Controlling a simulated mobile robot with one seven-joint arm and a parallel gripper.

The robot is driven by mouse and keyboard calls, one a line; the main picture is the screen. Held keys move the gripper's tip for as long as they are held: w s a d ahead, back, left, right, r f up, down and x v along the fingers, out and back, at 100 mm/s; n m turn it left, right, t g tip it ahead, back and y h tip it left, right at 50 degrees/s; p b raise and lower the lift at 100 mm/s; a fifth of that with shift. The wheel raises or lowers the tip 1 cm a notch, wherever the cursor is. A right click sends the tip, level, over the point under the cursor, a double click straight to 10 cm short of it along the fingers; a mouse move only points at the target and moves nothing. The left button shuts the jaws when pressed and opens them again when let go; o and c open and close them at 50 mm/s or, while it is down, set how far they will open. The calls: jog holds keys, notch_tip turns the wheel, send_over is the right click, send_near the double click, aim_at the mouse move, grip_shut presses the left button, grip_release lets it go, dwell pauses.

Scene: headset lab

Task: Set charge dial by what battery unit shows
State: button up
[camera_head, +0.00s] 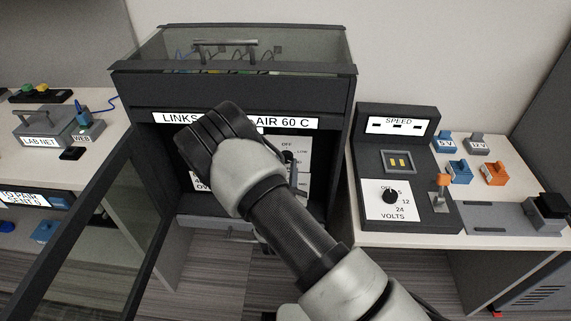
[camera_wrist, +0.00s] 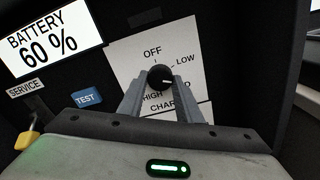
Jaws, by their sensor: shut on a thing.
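The charge dial is a black knob (camera_wrist: 160,77) on a white plate (camera_wrist: 125,60) in the wrist view. OFF is above it, LOW at upper right, HIGH at lower left; one label on the right is mostly hidden by a finger. The knob's pale mark points roughly right, below LOW. The battery unit's display (camera_wrist: 50,42) reads BATTERY 60 %. My gripper (camera_wrist: 160,84) is shut on the knob, one finger on each side. In the head view the dial plate (camera_head: 302,153) shows inside the dark cabinet, partly covered by my arm.
A blue TEST button (camera_wrist: 87,98) and a SERVICE label with a yellow padlock (camera_wrist: 27,138) are left of the dial. The cabinet's glass door (camera_head: 95,240) stands open at left. A SPEED unit with a VOLTS dial (camera_head: 390,196) stands on the right table.

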jog(key=shift+f+m, duration=0.1)
jog(key=shift+m, duration=2.1)
jog(key=o, duration=1)
jog(key=shift+o, duration=0.2)
jog(key=shift+s, duration=0.1)
jog(key=s+p, duration=0.2)
jog(key=s, duration=1.5)
jog(key=shift+s+a, duration=0.15)
jog(key=shift+a, duration=0.2)
